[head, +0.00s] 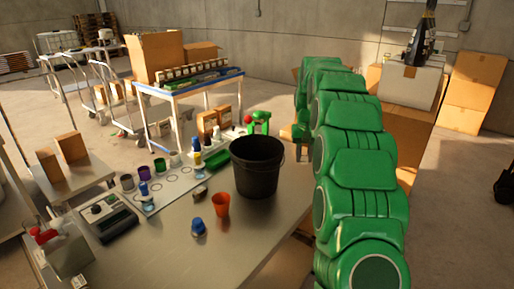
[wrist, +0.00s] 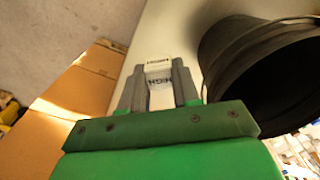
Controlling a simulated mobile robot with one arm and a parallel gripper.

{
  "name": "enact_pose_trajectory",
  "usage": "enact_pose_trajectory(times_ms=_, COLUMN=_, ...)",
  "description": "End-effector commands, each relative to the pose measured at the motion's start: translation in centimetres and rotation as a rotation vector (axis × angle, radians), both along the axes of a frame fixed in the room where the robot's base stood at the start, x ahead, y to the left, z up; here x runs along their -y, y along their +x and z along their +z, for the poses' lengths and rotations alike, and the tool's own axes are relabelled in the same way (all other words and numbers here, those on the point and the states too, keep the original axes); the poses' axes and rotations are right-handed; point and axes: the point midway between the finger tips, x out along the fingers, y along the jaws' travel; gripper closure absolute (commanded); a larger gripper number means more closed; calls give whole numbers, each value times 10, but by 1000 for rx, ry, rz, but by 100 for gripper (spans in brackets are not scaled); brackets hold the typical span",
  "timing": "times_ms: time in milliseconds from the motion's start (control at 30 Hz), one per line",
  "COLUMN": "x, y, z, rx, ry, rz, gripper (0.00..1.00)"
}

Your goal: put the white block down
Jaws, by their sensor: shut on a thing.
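The white block (wrist: 161,97) shows in the wrist view between the two grey fingers of my gripper (wrist: 158,85). It bears dark lettering, and its far end sticks out a little past the fingertips. My gripper is shut on it. Behind the block is the pale table top (wrist: 165,25); I cannot tell whether the block touches it. In the head view my green arm covers the right side, and I cannot make out the block there.
A black bucket (head: 257,172) stands on the table (head: 170,255); it also shows close on the right in the wrist view (wrist: 265,60). An orange cup (head: 221,206) and a blue-capped jar (head: 198,228) stand nearer. Cardboard boxes (wrist: 75,90) lie beyond the table edge.

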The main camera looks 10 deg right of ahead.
Motion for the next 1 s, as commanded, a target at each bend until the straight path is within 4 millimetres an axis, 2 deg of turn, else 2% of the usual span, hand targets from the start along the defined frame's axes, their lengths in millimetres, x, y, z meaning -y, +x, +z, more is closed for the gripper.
enact_pose_trajectory(times_ms=300, x=-25, y=33, z=22, rx=3, ry=0, rz=-377, gripper=98)
enact_pose_trajectory(times_ms=600, x=-48, y=55, z=38, rx=1, ry=-1, rz=-683, gripper=98)
enact_pose_trajectory(times_ms=1000, x=-69, y=70, z=43, rx=-1, ry=-1, rz=-892, gripper=98)
